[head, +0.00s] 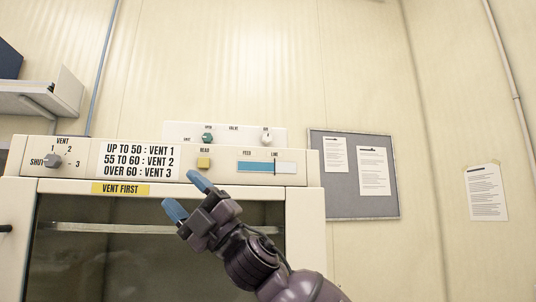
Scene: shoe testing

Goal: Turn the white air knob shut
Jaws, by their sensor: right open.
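A small white knob (267,139) sits at the right end of the white valve panel (236,131) on top of the machine. Its label is too small to read clearly. A green knob (207,138) sits to its left on the same panel, with small "OPEN" and "SHUT" marks around it. My right gripper (187,196) has blue fingertips, spread apart and empty. It is in front of the machine, below and left of the white knob in the picture, and apart from it. My left gripper is not in view.
The machine front (310,170) carries a grey vent knob (53,160), a yellow button (203,162) and a blue feed gauge (258,167). A glass window (100,250) lies below. A notice board (350,180) hangs right; a shelf (45,95) is upper left.

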